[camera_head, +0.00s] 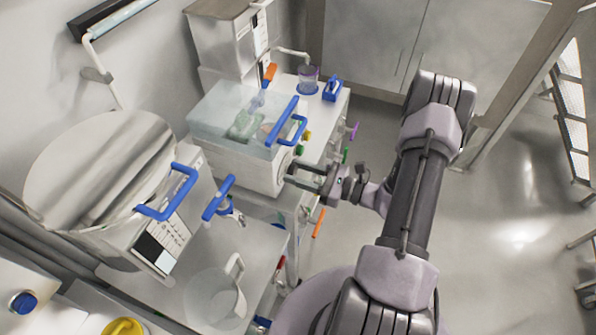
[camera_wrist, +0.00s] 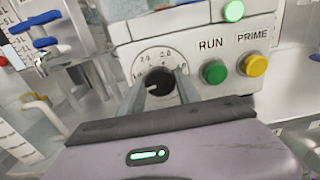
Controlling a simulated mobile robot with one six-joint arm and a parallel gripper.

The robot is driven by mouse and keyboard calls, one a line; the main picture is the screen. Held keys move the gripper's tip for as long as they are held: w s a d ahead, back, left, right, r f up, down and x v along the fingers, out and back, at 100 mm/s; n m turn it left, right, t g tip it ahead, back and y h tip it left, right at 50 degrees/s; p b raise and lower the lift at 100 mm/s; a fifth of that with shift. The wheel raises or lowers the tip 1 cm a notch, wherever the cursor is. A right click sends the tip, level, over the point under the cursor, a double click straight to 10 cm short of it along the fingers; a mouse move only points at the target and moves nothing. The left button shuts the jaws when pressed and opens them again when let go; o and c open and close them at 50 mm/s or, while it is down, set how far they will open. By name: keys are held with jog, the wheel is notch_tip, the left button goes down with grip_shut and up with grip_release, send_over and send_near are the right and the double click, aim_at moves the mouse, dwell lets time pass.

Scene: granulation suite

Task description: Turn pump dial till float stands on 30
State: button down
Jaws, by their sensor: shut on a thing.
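The pump dial (camera_wrist: 160,80) is a dark round knob with a pale pointer mark, set in a white ring of numbers on the front of the white pump housing (camera_wrist: 200,30). The pointer faces left and slightly down in the wrist view. My gripper (camera_wrist: 157,88) has one finger on each side of the knob and is shut on it. In the head view my gripper (camera_head: 301,176) reaches left to the front of the pump housing (camera_head: 245,163). I cannot make out the float or its reading in either view.
A green RUN button (camera_wrist: 215,71) and a yellow PRIME button (camera_wrist: 256,65) sit just right of the dial. A lit green lamp (camera_wrist: 234,11) is above. A clear lid with a blue handle (camera_head: 292,122) tops the housing. Open floor (camera_head: 500,215) lies to the right.

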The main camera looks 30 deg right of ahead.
jog(key=m+p, duration=0.1)
jog(key=m, duration=0.3)
jog(key=shift+p, duration=0.3)
jog(key=m+p, duration=0.1)
jog(key=m, duration=0.3)
jog(key=shift+m+p, duration=0.3)
jog(key=m+p, duration=0.1)
jog(key=m, duration=0.3)
jog(key=m+p, duration=0.1)
jog(key=m, duration=0.6)
jog(key=shift+m+p, duration=0.3)
jog(key=shift+p, duration=0.05)
jog(key=m, duration=0.4)
jog(key=shift+f+m+p, duration=0.1)
jog(key=shift+m+p, duration=0.2)
jog(key=shift+p, duration=0.05)
jog(key=m, duration=0.3)
jog(key=shift+m, duration=0.3)
jog(key=shift+m+p, duration=0.35)
jog(key=shift+m, duration=1.55)
